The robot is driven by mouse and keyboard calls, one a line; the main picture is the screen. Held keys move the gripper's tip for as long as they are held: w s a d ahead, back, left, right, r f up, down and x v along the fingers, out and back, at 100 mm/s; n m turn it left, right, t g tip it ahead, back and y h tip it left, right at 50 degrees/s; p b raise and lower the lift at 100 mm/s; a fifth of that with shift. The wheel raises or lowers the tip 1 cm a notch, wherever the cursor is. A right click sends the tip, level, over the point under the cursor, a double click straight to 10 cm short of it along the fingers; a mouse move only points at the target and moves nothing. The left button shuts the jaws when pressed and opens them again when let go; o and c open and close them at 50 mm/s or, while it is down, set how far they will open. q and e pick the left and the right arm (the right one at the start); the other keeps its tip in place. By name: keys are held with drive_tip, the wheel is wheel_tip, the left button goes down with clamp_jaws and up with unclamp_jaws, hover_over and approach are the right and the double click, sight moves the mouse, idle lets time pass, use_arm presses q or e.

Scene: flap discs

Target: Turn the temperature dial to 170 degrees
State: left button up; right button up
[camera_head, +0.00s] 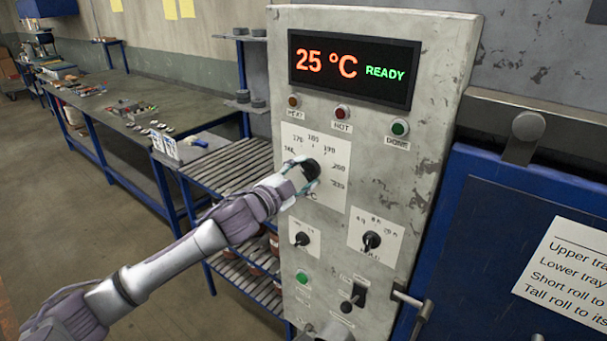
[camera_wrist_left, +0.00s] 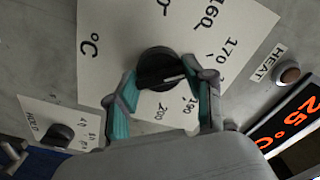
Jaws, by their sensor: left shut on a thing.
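The temperature dial is a round black knob (camera_head: 311,169) on a white scale plate (camera_head: 325,150) on the grey control panel. My left gripper (camera_head: 305,174) is shut on the knob, one finger on each side, as the left wrist view also shows (camera_wrist_left: 168,82). In that view the dial (camera_wrist_left: 158,62) has a white pointer line aimed toward the right finger, between the 170 and 190 marks. The finger hides part of the scale, so I cannot read the exact setting. The display (camera_head: 354,68) reads 25 °C and READY. My right gripper is not in view.
Two smaller knobs sit below, left (camera_head: 302,239) and right (camera_head: 371,241), with a green button (camera_head: 302,277) and a black switch (camera_head: 359,295) lower down. Indicator lamps line the area under the display. A slatted rack (camera_head: 225,165) and workbench (camera_head: 170,105) stand left.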

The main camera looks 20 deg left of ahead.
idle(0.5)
use_arm(q)
drive_tip(key=o, duration=1.2)
drive_tip(key=shift+c, duration=0.2)
drive_tip(key=shift+s+a+f, duration=0.1)
drive_tip(key=shift+s+a, duration=0.1)
drive_tip(key=shift+s, duration=0.3)
drive_tip(key=v, duration=1.1)
